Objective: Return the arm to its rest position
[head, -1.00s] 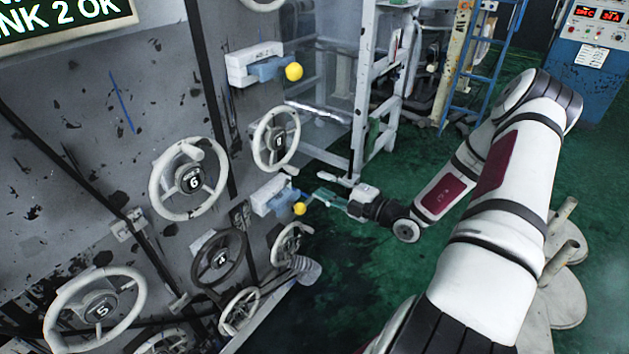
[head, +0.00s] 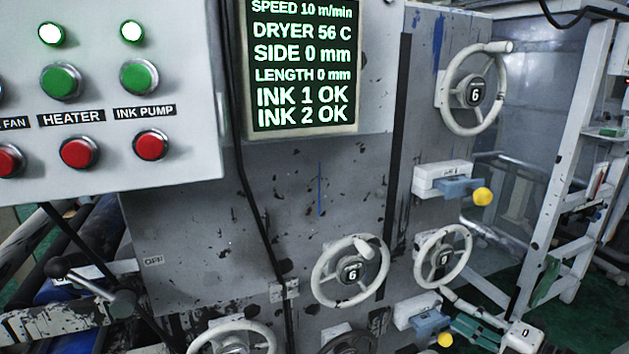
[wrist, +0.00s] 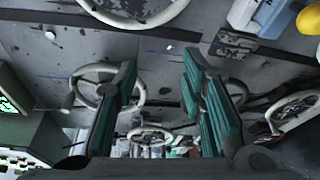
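My gripper (head: 450,305) shows at the lower right of the head view, beside the lower blue lever with a yellow knob (head: 445,340). I cannot tell from this view whether it touches the lever. In the wrist view my gripper (wrist: 158,65) has its two teal-padded fingers wide apart, with nothing held between them. Most of my arm is outside the head view.
A grey machine wall (head: 270,215) carries several white handwheels, such as one marked 6 (head: 352,273). An upper lever has a yellow knob (head: 483,196). A button panel (head: 110,100) and a display (head: 302,70) are at upper left. Green floor (head: 595,300) shows at right.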

